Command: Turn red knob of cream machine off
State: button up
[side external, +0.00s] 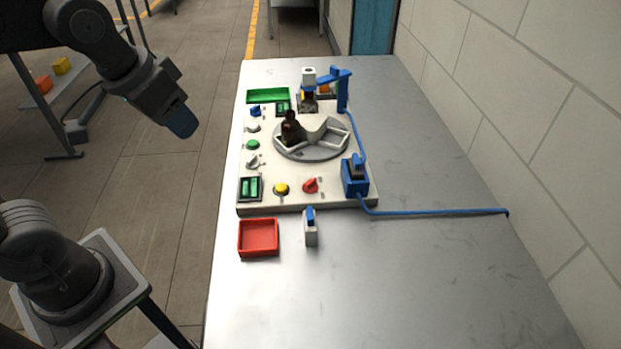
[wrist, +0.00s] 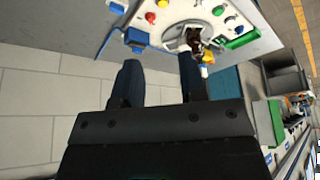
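The cream machine (side external: 325,196) lies on the metal table. Its red knob (side external: 311,185) sits near the front edge, between a yellow button (side external: 281,189) and a blue switch box (side external: 355,175). The knob also shows small near the top of the wrist view (wrist: 150,17); its exact setting is too small to read. My gripper (side external: 182,122) hangs in the air left of the table, well away from the knob. In the wrist view my gripper (wrist: 160,78) has its two dark fingers apart with nothing between them.
A dark amber bottle (side external: 291,130) stands on the machine's grey turntable (side external: 313,152). A red tray (side external: 259,238) and a small white block with a blue top (side external: 311,230) are in front. A blue cable (side external: 440,212) runs right. The table's front right is clear; a wall stands right.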

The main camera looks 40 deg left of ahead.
jog(key=w+d+g, duration=0.2)
jog(key=w, duration=0.7)
jog(key=g, duration=0.3)
send_over(310, 180)
notch_tip(310, 180, down, 13)
notch_tip(310, 180, down, 14)
jog(key=shift+d+f, duration=0.1)
jog(key=shift+f, duration=0.05)
jog(key=shift+c, duration=0.4)
grip_shut()
